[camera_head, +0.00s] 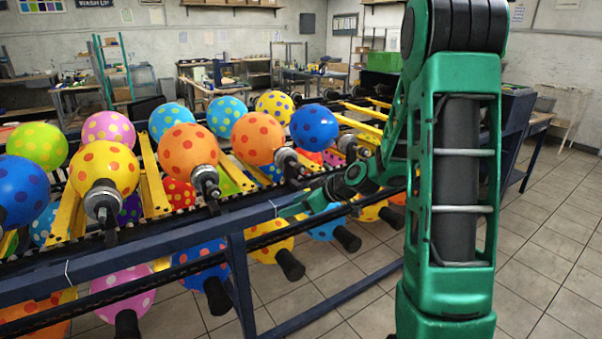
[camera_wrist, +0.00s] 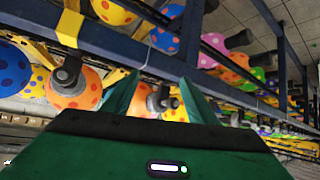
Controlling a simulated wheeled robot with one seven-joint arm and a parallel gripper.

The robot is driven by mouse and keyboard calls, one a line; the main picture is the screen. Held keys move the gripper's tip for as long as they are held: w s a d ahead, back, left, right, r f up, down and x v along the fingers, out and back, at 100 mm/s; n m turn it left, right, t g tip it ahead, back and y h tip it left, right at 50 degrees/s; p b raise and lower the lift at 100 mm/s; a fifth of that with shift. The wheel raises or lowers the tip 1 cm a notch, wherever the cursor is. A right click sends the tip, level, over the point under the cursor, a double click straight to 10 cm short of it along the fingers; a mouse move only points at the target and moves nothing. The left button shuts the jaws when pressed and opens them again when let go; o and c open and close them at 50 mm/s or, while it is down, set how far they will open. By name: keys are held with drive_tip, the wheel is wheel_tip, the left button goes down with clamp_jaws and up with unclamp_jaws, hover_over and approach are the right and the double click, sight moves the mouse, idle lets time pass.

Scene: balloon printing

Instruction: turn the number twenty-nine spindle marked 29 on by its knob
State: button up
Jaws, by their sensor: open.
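Polka-dot balloons sit on dark spindles with knobs along a long rack. No number is legible, so I cannot tell which spindle is 29. In the head view, a yellow balloon (camera_head: 104,166), an orange balloon (camera_head: 188,150), a second orange balloon (camera_head: 257,138) and a blue balloon (camera_head: 316,127) have end knobs facing me. My gripper (camera_head: 290,208) is by the front rail, below the second orange balloon's knob (camera_head: 290,160). In the wrist view, my gripper (camera_wrist: 160,80) is open and empty; an orange balloon's dark spindle (camera_wrist: 157,101) shows between its fingers, apart from them.
The dark blue rack rail (camera_head: 240,214) runs along the front. A lower row of balloons hangs beneath it, with dark ends such as this one (camera_head: 290,264). Tiled floor (camera_head: 550,240) is clear at right. Workbenches (camera_head: 210,85) stand behind.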

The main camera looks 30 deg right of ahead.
drive_tip(key=w+d+t, duration=0.4)
drive_tip(key=w, duration=0.3)
drive_tip(key=m+t+h, duration=0.3)
drive_tip(key=t+h, duration=0.1)
approach(304, 171)
drive_tip(key=w, duration=1.2)
drive_tip(key=shift+a+f, duration=0.2)
drive_tip(key=shift+a, duration=0.1)
drive_tip(key=shift+s, duration=0.1)
drive_tip(key=c, duration=1.1)
drive_tip(key=shift+o, duration=0.2)
drive_tip(key=shift+d, duration=0.25)
drive_tip(key=shift+a+m, duration=0.1)
drive_tip(key=shift+m, duration=0.2)
